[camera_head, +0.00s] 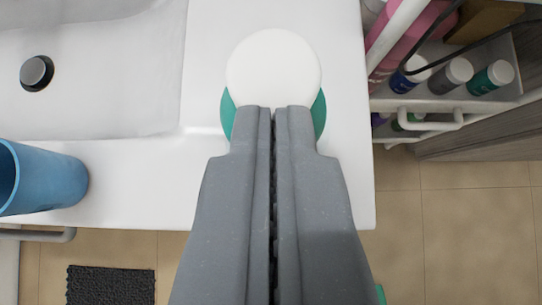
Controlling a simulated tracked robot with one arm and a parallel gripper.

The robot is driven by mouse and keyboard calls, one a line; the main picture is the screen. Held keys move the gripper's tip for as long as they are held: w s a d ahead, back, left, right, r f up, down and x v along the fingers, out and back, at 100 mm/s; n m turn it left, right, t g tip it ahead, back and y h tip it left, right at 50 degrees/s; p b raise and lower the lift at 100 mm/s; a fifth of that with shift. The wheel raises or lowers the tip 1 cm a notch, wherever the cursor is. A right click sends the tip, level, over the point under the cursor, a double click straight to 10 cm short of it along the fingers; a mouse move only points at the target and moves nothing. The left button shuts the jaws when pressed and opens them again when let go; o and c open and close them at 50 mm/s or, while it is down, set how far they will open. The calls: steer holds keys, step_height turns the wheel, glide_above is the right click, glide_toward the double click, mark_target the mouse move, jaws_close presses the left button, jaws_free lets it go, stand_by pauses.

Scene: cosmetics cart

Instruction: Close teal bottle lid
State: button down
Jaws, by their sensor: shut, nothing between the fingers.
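A teal bottle (319,113) stands on the white counter in the upper middle of the view, seen from above. Its round white lid (273,68) lies over the top of it, and teal shows at both sides below the lid. My gripper (273,110) is shut with nothing between its fingers. Its tips overlap the near edge of the lid in the picture; I cannot tell whether they touch it. The gripper hides the near part of the bottle. Whether the lid is fully closed cannot be seen.
The white counter (345,150) ends just right of the bottle and in front. A sink basin with a dark drain (37,73) is at left. A blue cup (40,178) stands near the front left edge. A cart (440,103) with several bottles is at right.

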steer(key=shift+s+d+f, duration=0.15)
steer(key=shift+f, duration=0.3)
steer(key=shift+w+r, duration=0.25)
steer(key=shift+r, duration=1.05)
steer(key=w+r+v, duration=0.1)
steer(key=r+v, duration=0.1)
steer(key=v, duration=1)
steer(key=s+d+r+t, duration=0.2)
steer(key=s+d+r, duration=0.2)
steer(key=r, duration=0.6)
steer(key=s+d+r+t, duration=0.2)
steer(key=s+d+r, duration=0.2)
steer(key=d+r, duration=0.5)
steer(key=s+d+r+t, duration=0.2)
steer(key=s+d+r, duration=0.3)
steer(key=r, duration=0.7)
steer(key=shift+d, duration=0.95)
